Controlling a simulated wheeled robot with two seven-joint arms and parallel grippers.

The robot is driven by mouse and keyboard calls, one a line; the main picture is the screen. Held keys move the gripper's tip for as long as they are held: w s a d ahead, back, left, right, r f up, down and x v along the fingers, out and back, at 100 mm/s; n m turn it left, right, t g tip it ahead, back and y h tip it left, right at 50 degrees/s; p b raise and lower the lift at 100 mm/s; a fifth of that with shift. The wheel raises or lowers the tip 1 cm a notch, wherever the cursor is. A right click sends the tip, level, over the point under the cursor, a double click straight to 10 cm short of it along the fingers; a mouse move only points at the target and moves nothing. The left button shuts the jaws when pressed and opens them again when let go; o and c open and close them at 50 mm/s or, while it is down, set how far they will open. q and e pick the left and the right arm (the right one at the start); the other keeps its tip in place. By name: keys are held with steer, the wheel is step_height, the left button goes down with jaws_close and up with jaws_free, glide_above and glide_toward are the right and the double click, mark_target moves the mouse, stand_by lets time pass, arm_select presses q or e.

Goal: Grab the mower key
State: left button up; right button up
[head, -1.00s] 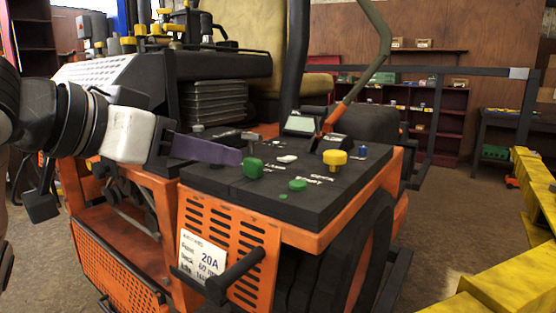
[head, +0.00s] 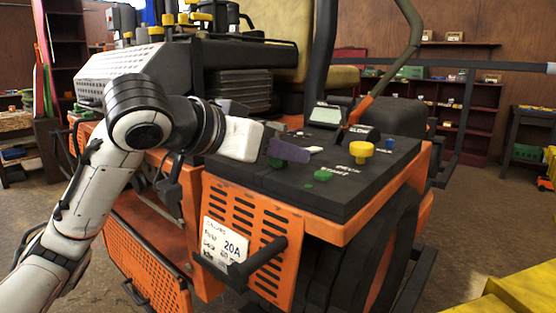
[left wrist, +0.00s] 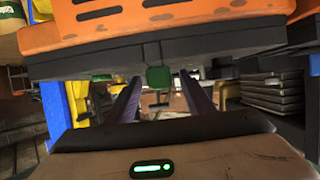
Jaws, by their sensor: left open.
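The mower's black control panel (head: 345,195) bears several coloured controls. A green key-like knob (head: 277,162) stands near its left part, partly hidden by my left gripper (head: 290,152). I cannot tell for certain that this knob is the mower key. My left gripper reaches over the panel from the left, with its purple fingers open. In the left wrist view, the green knob (left wrist: 159,77) shows between the ends of the two spread fingers (left wrist: 160,80). I cannot tell whether either finger touches it. My right gripper is out of view.
A low green button (head: 323,175), a yellow knob (head: 361,149) and a small blue control (head: 390,143) are on the panel. A small display (head: 325,114) stands behind them. A black handle (head: 258,256) sticks out at the front. Yellow beams (head: 480,310) lie at the lower right.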

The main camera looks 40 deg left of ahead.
arm_select(q)
steer(key=c, duration=1.1)
steer(key=shift+r, duration=0.1)
